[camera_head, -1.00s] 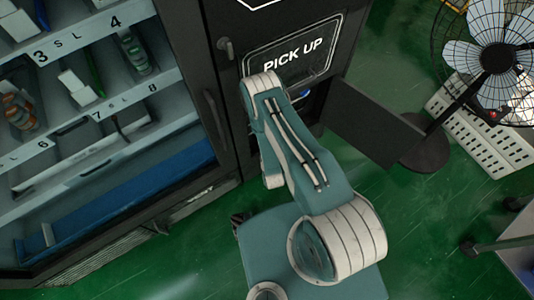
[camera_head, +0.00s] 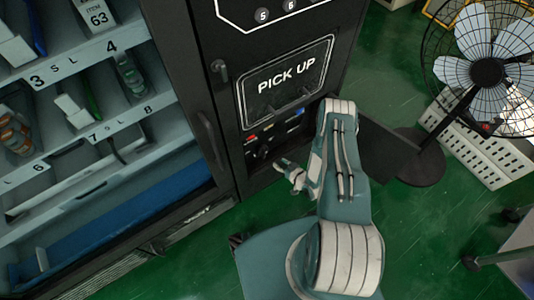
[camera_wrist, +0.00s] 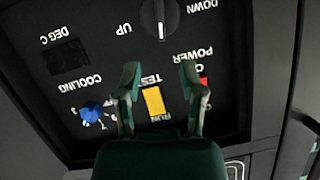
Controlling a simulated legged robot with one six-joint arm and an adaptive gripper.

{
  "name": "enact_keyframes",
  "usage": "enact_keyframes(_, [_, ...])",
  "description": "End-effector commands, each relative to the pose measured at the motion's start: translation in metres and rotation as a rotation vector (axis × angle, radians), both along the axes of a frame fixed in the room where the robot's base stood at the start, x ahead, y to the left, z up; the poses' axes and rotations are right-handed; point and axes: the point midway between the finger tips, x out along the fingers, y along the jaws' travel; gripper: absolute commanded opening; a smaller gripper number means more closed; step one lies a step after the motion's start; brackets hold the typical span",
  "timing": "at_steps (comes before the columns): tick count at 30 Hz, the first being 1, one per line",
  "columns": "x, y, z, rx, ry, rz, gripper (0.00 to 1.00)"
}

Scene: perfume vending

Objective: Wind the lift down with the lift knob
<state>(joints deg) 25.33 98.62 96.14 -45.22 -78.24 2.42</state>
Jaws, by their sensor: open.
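The lift knob (camera_wrist: 159,18) is a dark round knob with a pale pointer line, between the UP and DOWN labels at the top of the wrist view, where the panel appears upside down. The pointer aims towards the bottom of that view. My gripper (camera_wrist: 159,70) is open and empty, its two fingers apart in front of the panel around the yellow TEST button (camera_wrist: 154,101). The knob lies beyond the fingertips, not between them. In the head view my gripper (camera_head: 283,168) is just below and right of the control panel (camera_head: 272,133). The knob is too small to make out there.
A blue COOLING knob (camera_wrist: 91,111) and a red POWER switch (camera_wrist: 204,82) flank the fingers. The PICK UP door (camera_head: 288,82) is above the panel. An open dark flap (camera_head: 385,150) stands right of my arm, with a fan (camera_head: 487,72) beyond.

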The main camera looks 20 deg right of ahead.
Motion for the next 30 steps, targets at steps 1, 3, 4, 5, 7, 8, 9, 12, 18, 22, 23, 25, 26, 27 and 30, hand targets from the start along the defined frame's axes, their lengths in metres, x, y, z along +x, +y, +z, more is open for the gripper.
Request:
enact_keyframes(1, [0.007,0.005,-0.003,-0.002,-0.003,0.005,0.51])
enact_keyframes(3, [0.018,0.010,-0.008,-0.002,-0.003,0.005,0.51])
enact_keyframes(4, [0.023,0.012,-0.010,-0.003,-0.002,0.006,0.51])
enact_keyframes(5, [0.028,0.013,-0.012,-0.004,-0.003,0.005,0.51])
enact_keyframes(7, [0.039,0.019,-0.017,-0.004,-0.003,0.005,0.51])
enact_keyframes(8, [0.044,0.021,-0.019,-0.004,-0.002,0.005,0.51])
enact_keyframes(9, [0.050,0.023,-0.022,-0.004,-0.003,0.005,0.51])
enact_keyframes(12, [0.064,0.029,-0.028,-0.003,-0.002,0.002,0.51])
enact_keyframes(18, [0.080,0.035,-0.035,-0.003,-0.001,0.001,0.51])
enact_keyframes(22, [0.082,0.036,-0.036,-0.003,-0.001,-0.001,0.51])
enact_keyframes(23, [0.082,0.036,-0.036,-0.003,-0.001,-0.001,0.51])
enact_keyframes(25, [0.082,0.036,-0.036,-0.003,-0.001,-0.001,0.51])
enact_keyframes(26, [0.082,0.036,-0.036,-0.003,-0.001,-0.001,0.51])
enact_keyframes(27, [0.082,0.036,-0.036,-0.003,-0.001,-0.001,0.51])
enact_keyframes(30, [0.082,0.035,-0.036,-0.003,-0.001,-0.001,0.11])
